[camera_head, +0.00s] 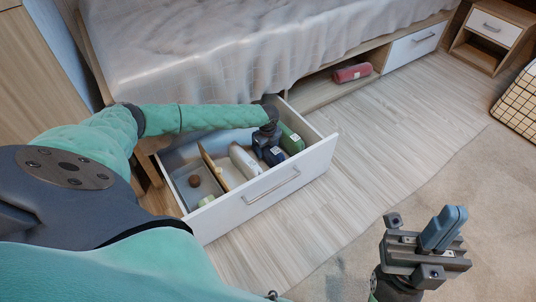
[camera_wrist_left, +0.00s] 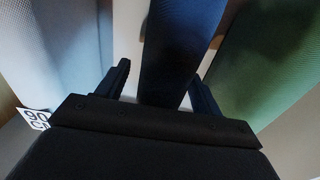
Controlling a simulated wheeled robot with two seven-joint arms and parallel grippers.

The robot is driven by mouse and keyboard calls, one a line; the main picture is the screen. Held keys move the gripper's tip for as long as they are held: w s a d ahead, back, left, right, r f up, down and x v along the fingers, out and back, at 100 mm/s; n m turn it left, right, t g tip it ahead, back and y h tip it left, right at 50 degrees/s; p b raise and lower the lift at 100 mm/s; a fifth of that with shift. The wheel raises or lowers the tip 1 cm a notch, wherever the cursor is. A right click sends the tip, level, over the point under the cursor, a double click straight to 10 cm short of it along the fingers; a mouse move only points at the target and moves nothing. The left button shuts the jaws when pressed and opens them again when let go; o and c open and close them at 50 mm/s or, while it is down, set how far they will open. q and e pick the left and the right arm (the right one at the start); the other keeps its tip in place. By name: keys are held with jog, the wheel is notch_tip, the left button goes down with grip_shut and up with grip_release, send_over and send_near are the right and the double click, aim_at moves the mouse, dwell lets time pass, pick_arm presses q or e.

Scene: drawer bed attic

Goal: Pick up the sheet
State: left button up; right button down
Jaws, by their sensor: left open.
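Rolled sheets lie in the open drawer: a dark blue one (camera_head: 274,156), a white one (camera_head: 244,161) and a green one (camera_head: 291,139). My left gripper (camera_head: 267,140) reaches down into the drawer over the dark blue roll. In the left wrist view, the left gripper (camera_wrist_left: 160,76) is open, with the dark blue roll (camera_wrist_left: 178,45) between its fingers. The white roll (camera_wrist_left: 48,55) is on the left and the green roll (camera_wrist_left: 260,65) on the right. My right gripper (camera_head: 436,240) is at the lower right, away from the drawer; its finger gap is not clear.
The white-fronted drawer (camera_head: 272,192) stands out from under the bed (camera_head: 240,50). A wooden divider (camera_head: 213,165) splits it, with small items on the left. A red roll (camera_head: 352,72) lies in an open bay under the bed.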

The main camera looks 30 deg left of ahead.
pick_arm(q)
jog(key=shift+c, duration=0.3)
jog(key=c, duration=1.2)
jog(key=shift+r, duration=0.1)
jog(key=shift+c, duration=0.2)
jog(key=shift+r, duration=0.1)
